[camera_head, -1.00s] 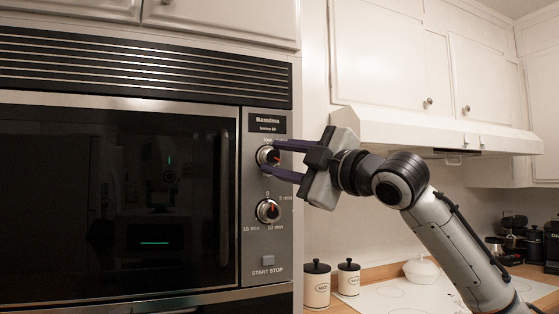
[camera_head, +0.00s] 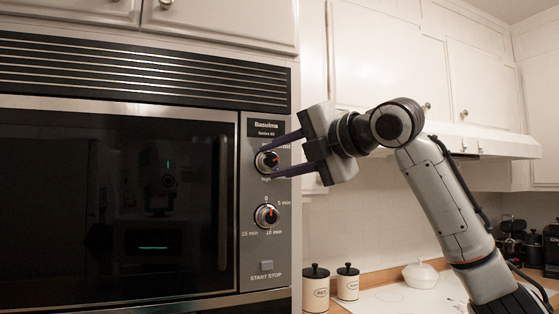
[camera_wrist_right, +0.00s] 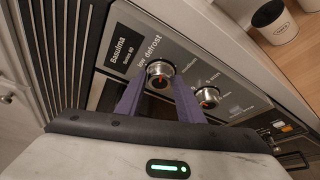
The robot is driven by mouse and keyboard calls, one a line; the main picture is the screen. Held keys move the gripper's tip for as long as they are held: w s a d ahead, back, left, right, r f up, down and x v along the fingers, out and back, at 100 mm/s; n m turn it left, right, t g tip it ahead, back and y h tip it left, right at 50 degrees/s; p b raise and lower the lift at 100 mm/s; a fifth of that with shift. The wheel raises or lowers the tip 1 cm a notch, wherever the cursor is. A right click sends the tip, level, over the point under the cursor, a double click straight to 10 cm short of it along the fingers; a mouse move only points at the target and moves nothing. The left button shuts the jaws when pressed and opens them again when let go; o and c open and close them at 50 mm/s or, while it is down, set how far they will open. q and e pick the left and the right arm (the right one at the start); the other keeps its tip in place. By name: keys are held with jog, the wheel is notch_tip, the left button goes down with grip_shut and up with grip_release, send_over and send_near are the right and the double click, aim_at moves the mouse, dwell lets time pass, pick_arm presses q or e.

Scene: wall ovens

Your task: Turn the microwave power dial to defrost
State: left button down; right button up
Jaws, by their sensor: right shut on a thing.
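The microwave (camera_head: 112,200) is built in at the left, with a control panel at its right side. The power dial (camera_head: 267,161) is a round silver knob with a red mark, above the timer dial (camera_head: 267,216). My right gripper (camera_head: 269,164) is shut on the power dial, one purple finger above it and one below. In the right wrist view the power dial (camera_wrist_right: 160,73) sits between the fingertips, with "low", "defrost" and "medium" printed around it. The fingers partly hide the head view's labels. The dial's exact setting is hard to read. My left gripper is not in view.
The timer dial also shows in the wrist view (camera_wrist_right: 207,97). A start/stop button (camera_head: 267,266) is below it. A range hood (camera_head: 490,142) juts out behind my right arm. Two canisters (camera_head: 316,290) and a white lidded pot (camera_head: 420,274) stand below.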

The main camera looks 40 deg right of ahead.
jog(key=shift+r+n, duration=0.1)
jog(key=shift+n, duration=0.3)
dwell(0.3)
jog(key=o, duration=1)
jog(key=shift+o, duration=0.2)
jog(key=shift+s, duration=0.1)
jog(key=b+v, duration=0.1)
jog(key=v, duration=0.9)
jog(key=shift+r, duration=0.1)
